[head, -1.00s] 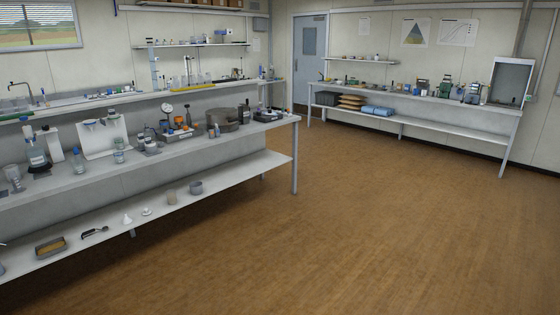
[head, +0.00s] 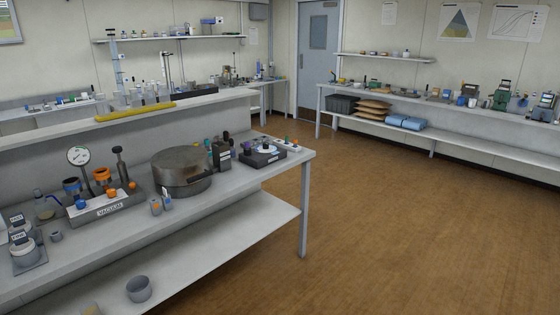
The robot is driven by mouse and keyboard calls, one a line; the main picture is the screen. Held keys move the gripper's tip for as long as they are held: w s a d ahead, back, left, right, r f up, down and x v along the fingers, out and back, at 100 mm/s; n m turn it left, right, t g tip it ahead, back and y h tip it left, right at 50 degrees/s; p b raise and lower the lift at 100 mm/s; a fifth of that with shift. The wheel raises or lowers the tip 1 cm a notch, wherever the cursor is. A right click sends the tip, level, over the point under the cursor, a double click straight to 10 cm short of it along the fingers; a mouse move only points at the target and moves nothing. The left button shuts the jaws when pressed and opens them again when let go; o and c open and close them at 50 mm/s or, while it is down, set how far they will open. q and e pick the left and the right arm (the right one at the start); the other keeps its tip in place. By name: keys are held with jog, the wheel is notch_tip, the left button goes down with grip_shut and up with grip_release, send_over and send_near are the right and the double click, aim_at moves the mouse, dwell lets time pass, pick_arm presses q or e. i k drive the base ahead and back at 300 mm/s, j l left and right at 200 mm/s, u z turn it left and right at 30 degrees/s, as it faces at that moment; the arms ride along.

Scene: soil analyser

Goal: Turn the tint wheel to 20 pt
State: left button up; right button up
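I cannot pick out the tint wheel or any 20 pt mark for certain at this distance. Near the right end of the near bench (head: 240,190) stands a dark upright box (head: 222,156) with a black knob-like part on top and a small label. To its right lies a low black unit (head: 262,157) with a pale round part on top. Any scale on either is too small to read. Neither of my grippers shows in the head view.
A wide metal drum (head: 181,172), a vacuum manifold (head: 106,204) with a gauge and small bottles (head: 156,206) stand left of the dark box. A grey pot (head: 139,289) is on the lower shelf. Brown floor (head: 390,230) right of the bench is clear.

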aim_at(265, 148)
jog(key=i, duration=1.9)
